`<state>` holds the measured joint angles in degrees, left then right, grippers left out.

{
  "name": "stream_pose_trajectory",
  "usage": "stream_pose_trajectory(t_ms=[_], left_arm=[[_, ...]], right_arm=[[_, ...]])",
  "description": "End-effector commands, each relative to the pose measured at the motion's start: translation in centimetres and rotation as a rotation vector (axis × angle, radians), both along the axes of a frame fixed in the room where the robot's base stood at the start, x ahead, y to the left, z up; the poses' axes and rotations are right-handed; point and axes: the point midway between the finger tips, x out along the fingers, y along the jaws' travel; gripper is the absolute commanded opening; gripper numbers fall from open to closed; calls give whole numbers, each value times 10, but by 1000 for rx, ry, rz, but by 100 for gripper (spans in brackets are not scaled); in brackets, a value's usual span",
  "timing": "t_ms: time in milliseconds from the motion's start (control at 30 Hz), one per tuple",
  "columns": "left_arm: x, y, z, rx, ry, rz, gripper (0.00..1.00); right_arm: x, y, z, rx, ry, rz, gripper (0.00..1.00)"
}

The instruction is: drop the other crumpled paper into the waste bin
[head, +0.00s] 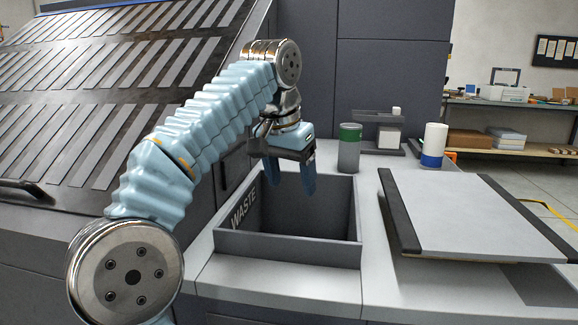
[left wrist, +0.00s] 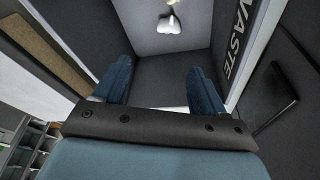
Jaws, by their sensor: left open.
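The waste bin (head: 290,250) is a dark grey open box set in the counter, with "WASTE" lettered on its inner left wall. My left gripper (head: 290,180) points down over the bin's opening, its blue fingers apart with nothing between them. In the left wrist view my gripper (left wrist: 158,75) is also open and empty. Beyond the fingertips, a white crumpled paper (left wrist: 170,26) lies inside the bin. A small pale piece shows just above it, cut by the frame edge; I cannot tell whether it is separate. My right gripper is not in view.
A green-topped grey container (head: 349,150) stands behind the bin, near a white and blue cylinder (head: 434,146). A grey board with dark edge strips (head: 470,215) lies right of the bin. A slatted machine panel (head: 90,120) rises at left.

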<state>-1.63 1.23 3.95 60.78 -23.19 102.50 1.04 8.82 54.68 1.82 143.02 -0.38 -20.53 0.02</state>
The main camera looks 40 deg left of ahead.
Motion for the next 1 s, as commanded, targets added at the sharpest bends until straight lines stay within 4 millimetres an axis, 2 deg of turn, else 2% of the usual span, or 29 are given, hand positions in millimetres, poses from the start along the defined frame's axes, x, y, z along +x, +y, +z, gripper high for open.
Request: stream_pose_trajectory(t_ms=[133, 400, 1000], left_arm=[[-6, -2, 26, -1, -4, -2, 71], [-13, -2, 48, -2, -1, -3, 71], [-14, -2, 51, -1, 0, -1, 71]], right_arm=[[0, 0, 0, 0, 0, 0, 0], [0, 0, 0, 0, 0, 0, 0], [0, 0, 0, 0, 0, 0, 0]])
